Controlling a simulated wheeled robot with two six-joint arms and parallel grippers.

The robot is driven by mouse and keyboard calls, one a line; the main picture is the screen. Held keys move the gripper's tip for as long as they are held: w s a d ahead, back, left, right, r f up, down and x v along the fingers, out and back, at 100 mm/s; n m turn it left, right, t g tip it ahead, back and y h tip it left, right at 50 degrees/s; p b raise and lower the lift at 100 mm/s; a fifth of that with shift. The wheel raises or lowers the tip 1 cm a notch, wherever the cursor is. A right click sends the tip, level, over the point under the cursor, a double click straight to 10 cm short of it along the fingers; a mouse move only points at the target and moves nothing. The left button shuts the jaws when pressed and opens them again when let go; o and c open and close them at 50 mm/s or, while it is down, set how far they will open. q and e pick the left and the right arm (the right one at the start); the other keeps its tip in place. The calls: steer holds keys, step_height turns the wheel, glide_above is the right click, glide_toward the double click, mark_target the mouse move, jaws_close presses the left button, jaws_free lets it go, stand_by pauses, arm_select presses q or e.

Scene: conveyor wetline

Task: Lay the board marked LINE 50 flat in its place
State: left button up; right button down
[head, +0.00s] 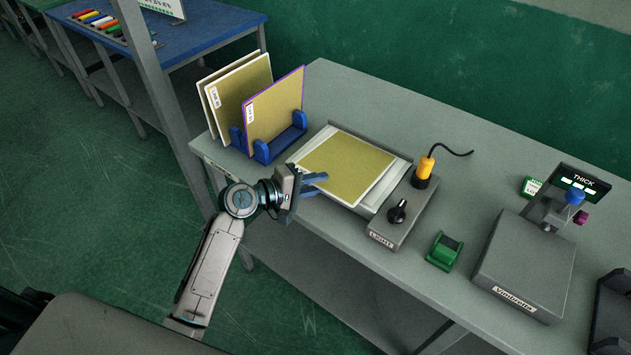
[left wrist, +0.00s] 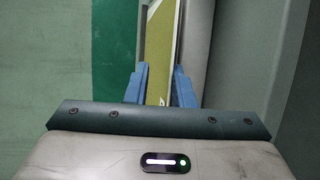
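A yellow-green board with a pale border (head: 345,167) lies on the white plate (head: 392,178) of the grey unit. I see no label on it. My left gripper (head: 314,183) is at the near left edge of the lying board. In the left wrist view its blue fingers (left wrist: 158,90) are apart, with a yellow-green board strip (left wrist: 163,50) showing between them. I cannot tell whether they touch it. My right gripper is out of view.
The grey unit's control box (head: 402,213) has a black knob and an orange-yellow tool (head: 424,170) on a cord. A green block (head: 444,252) and a gauge machine (head: 524,262) stand to the right. The bench's back strip is clear.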

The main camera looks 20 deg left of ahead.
arm_select(q)
steer(key=shift+f+b, duration=0.75)
steer(key=shift+f, duration=0.55)
steer(key=shift+f+b, duration=0.55)
steer(key=shift+f, duration=0.35)
steer(key=shift+p+v, duration=0.5)
steer(key=shift+v, duration=0.75)
steer(key=shift+p+v, duration=0.4)
steer(key=shift+v, duration=1.1)
steer(key=shift+o, duration=0.2)
steer(key=o, duration=0.5)
steer(key=shift+r, duration=0.1)
steer(key=shift+o, duration=0.2)
